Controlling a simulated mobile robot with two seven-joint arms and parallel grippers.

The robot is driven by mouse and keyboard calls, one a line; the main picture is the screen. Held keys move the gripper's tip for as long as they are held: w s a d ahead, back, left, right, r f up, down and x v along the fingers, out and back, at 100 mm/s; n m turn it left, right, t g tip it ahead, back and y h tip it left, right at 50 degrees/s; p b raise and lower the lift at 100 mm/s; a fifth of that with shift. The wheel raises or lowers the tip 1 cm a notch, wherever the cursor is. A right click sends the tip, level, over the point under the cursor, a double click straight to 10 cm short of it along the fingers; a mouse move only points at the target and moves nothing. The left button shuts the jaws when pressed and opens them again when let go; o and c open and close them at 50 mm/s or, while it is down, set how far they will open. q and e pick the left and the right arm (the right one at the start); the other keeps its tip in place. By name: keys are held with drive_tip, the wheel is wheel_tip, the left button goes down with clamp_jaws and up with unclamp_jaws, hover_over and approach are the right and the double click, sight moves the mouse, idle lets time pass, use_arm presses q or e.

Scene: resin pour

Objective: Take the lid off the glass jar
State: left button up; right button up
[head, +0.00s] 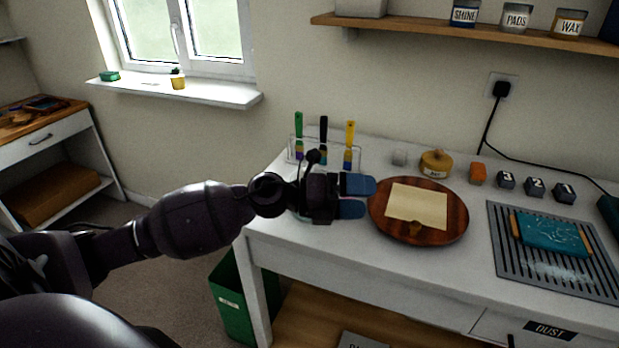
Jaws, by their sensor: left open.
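A small squat jar (436,172) with a pale label stands at the back of the white table, behind a round wooden plate. A yellowish-brown lid (437,157) with a small knob sits on top of it. I cannot tell whether its body is glass. My left gripper (366,197) is open, with blue fingertips pointing right. It is at the left edge of the plate, in front and to the left of the jar, apart from it. Nothing shows between its fingers. My right gripper is out of view.
The round wooden plate (452,228) holds a pale sheet (417,204) and a small brown piece. A rack with coloured-handled tools (350,145) stands behind my gripper. An orange block (478,173) and numbered dark blocks (535,187) stand right of the jar. A grooved grey mat (505,264) lies at right.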

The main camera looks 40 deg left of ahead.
use_arm(q)
drive_tip(key=w+a+r+m+g+y, duration=0.2)
drive_tip(key=a+y, duration=0.2)
drive_tip(key=a, duration=0.2)
drive_tip(key=w+a+r+m+g+y, duration=0.1)
drive_tip(key=a+r+m+g+y, duration=0.2)
drive_tip(key=a, duration=0.4)
drive_tip(key=w+a+m+g+y, duration=0.1)
drive_tip(key=w+a+m+y, duration=0.1)
drive_tip(key=a+y, duration=0.4)
drive_tip(key=x, duration=1)
drive_tip(key=shift+s+d+f+b, duration=0.1)
drive_tip(key=shift+d+b, duration=0.2)
drive_tip(key=shift+d, duration=0.1)
drive_tip(key=shift+c, duration=0.3)
drive_tip(key=c, duration=0.5)
